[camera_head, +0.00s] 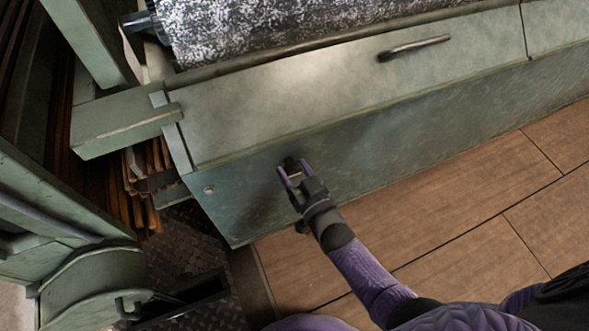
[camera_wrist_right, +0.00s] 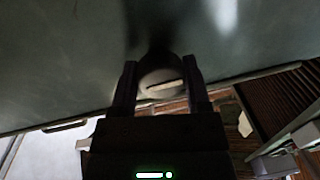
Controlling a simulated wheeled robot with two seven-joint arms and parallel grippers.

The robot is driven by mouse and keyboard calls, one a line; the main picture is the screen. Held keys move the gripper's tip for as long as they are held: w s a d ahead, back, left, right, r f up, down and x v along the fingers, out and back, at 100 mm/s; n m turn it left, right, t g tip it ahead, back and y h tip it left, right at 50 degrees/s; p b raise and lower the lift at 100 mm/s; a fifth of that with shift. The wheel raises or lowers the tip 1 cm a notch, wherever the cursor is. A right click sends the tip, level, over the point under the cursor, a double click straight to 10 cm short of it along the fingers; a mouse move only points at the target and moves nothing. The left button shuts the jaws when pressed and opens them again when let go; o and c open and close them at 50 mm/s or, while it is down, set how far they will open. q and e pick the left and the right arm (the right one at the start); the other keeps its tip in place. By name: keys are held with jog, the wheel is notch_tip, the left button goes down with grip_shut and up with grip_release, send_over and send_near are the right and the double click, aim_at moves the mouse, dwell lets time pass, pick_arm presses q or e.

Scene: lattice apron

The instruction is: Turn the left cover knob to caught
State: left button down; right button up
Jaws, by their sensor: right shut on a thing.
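The left cover knob (camera_wrist_right: 160,77) is a round grey knob on the green cover panel (camera_head: 380,140). In the right wrist view it sits between the two fingers of my right gripper (camera_wrist_right: 161,88), which is shut on it. A pale bar on the knob's face lies nearly level in that view, its right end slightly higher. In the head view my right gripper (camera_head: 291,172) reaches up to the panel's front face, and the knob is mostly hidden by the fingers. My left gripper is not in view.
A dark handle (camera_head: 414,47) lies on the cover's sloped top. A speckled roller (camera_head: 270,25) is behind it. A small round fitting (camera_head: 208,189) is on the panel's left end. Green machine frames stand at the left. Wooden floor (camera_head: 470,210) is clear in front.

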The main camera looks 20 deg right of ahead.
jog(key=shift+f+m, duration=0.1)
jog(key=shift+m, duration=0.7)
jog(key=m, duration=0.2)
jog(key=shift+m+b, duration=0.3)
jog(key=shift+m, duration=0.6)
jog(key=m, duration=0.3)
jog(key=shift+f+m+t+b, duration=0.1)
jog(key=shift+m+t+b, duration=0.3)
jog(key=m+b, duration=0.1)
jog(key=m, duration=0.3)
jog(key=shift+m+h, duration=0.4)
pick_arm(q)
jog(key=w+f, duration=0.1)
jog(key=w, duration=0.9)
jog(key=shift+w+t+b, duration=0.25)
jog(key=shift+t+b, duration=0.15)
pick_arm(e)
jog(key=shift+a+m+h, duration=0.1)
jog(key=shift+m+h, duration=0.3)
jog(key=shift+m, duration=2.1)
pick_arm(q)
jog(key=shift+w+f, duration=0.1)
pick_arm(e)
jog(key=o, duration=1.3)
